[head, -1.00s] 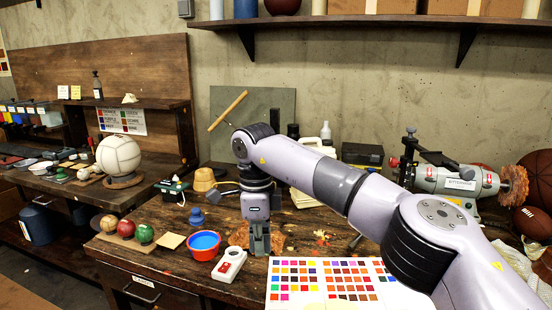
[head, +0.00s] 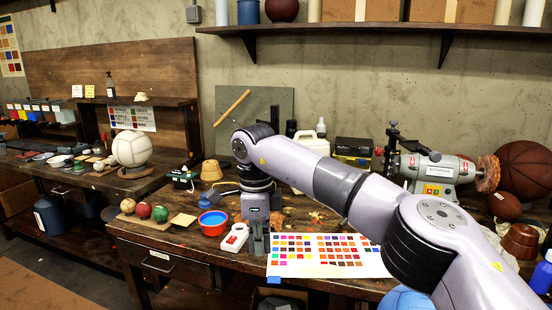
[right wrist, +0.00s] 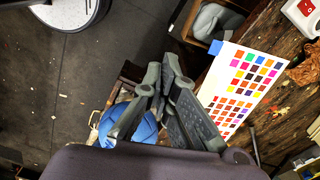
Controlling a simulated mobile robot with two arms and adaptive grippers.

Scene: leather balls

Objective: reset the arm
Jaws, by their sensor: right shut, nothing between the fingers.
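My right arm comes in from the lower right of the head view. Its gripper (head: 258,240) points down over the front of the wooden workbench (head: 190,240), between a white device with a red button (head: 235,238) and a colour chart (head: 330,256). In the right wrist view the gripper's fingers (right wrist: 160,85) are shut with nothing between them. The colour chart (right wrist: 240,88) lies to their right there, and a blue ball (right wrist: 138,125) shows partly behind them, below bench level. My left gripper is not in view.
A bowl of blue liquid (head: 212,222) and three small balls (head: 143,210) sit left of the gripper. A bench grinder (head: 435,170) and brown balls (head: 524,170) stand at the right. A white volleyball (head: 131,148) rests on the left bench. Open floor (head: 60,275) lies at lower left.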

